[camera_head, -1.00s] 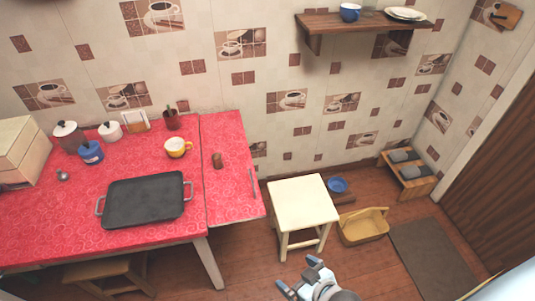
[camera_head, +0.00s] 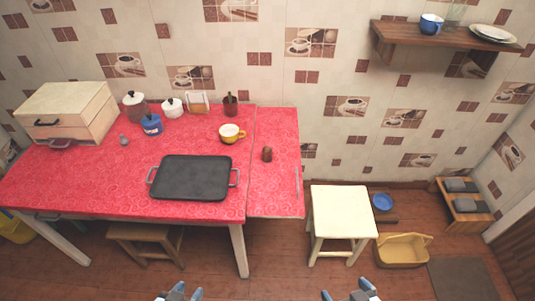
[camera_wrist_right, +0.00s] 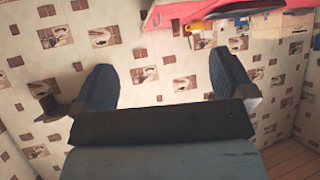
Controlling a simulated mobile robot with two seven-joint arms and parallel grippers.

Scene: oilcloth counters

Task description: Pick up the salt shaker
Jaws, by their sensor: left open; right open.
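Two small things on the red table could be the salt shaker, and I cannot tell which. One is a small brown upright shaker (camera_head: 267,154) on the right leaf of the table. The other is a small grey metal piece (camera_head: 124,140) at the left, near the blue pot. My left gripper (camera_head: 180,293) is open at the bottom edge of the head view. My right gripper (camera_head: 347,292) is open at the bottom, right of it. Both are well short of the table. In the right wrist view the right gripper (camera_wrist_right: 164,75) has its fingers wide apart and nothing between them.
The red table (camera_head: 90,180) bears a black tray (camera_head: 192,178), a yellow cup (camera_head: 231,133), a blue pot (camera_head: 151,125), canisters and a wooden bread box (camera_head: 68,112). A white stool (camera_head: 342,210) stands right of the table, a brown stool (camera_head: 147,238) under it.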

